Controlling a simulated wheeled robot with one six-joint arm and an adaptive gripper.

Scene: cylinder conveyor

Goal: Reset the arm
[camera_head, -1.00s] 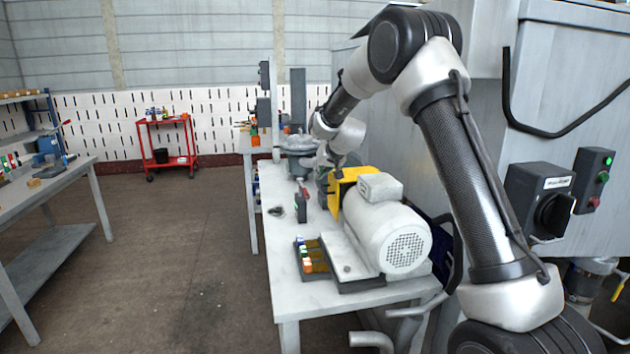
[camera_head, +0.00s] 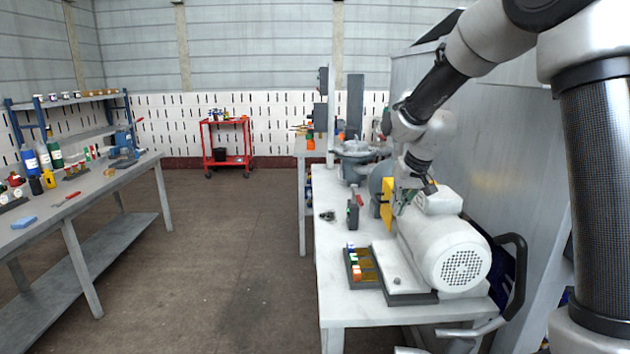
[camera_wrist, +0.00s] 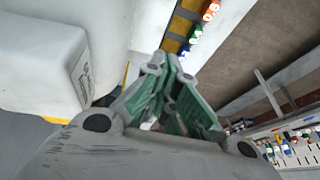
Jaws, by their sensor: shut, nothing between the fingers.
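My gripper (camera_wrist: 168,70) fills the lower middle of the wrist view, its green-padded fingers drawn together with nothing between them. In the head view my arm reaches over the right-hand workbench (camera_head: 345,308). The gripper end hangs just behind the white motor (camera_head: 440,248), near the yellow guard (camera_head: 387,203); its fingertips are too small to make out there. In the wrist view the motor housing (camera_wrist: 60,50) is close on the left. I cannot tell whether the gripper touches it.
A dark tray (camera_head: 350,265) with several small coloured items sits left of the motor. A cluttered bench (camera_head: 130,172) stands at the left and a red cart (camera_head: 228,160) at the back. Grey cabinet panels (camera_head: 490,140) are close at the right. The floor between the benches is clear.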

